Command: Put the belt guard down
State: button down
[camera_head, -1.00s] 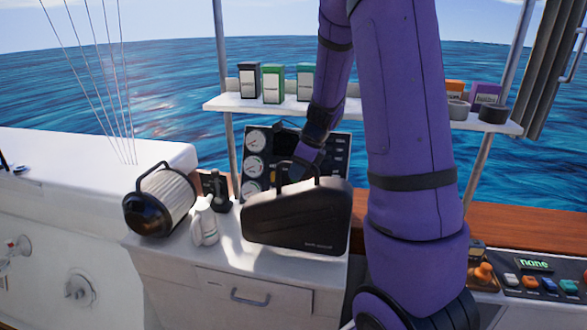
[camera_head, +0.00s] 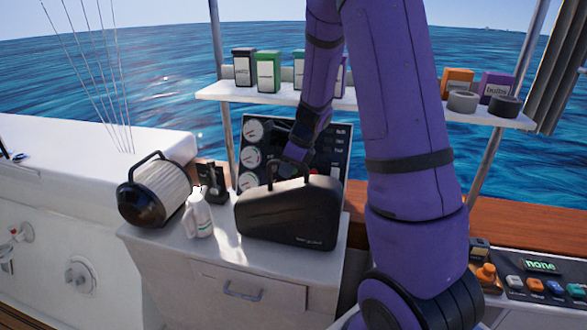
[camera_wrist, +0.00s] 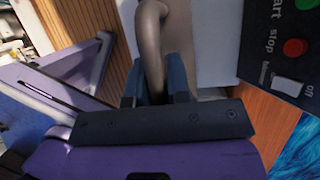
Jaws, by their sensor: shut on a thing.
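The belt guard (camera_head: 287,216) is a black, rounded case with a handle on top. In the head view it is upright over the right part of the white counter top (camera_head: 222,245), and I cannot tell for sure whether its underside touches the counter. My gripper (camera_head: 293,163) is above it, at the handle. In the wrist view my gripper (camera_wrist: 160,90) is shut on the guard's dark curved handle (camera_wrist: 152,40). My purple arm hides part of the scene to the right of the guard.
A white bottle (camera_head: 199,216) and a lantern-like ribbed cylinder (camera_head: 157,192) stand left of the guard. A gauge panel (camera_head: 320,150) is behind it. A shelf (camera_head: 275,95) with boxes hangs above. A button panel (camera_head: 545,288) reading "none" is at the right.

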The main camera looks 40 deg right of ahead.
dwell(0.3)
jog(key=c, duration=1.5)
grip_release()
jog(key=shift+f, duration=0.15)
jog(key=o, duration=0.4)
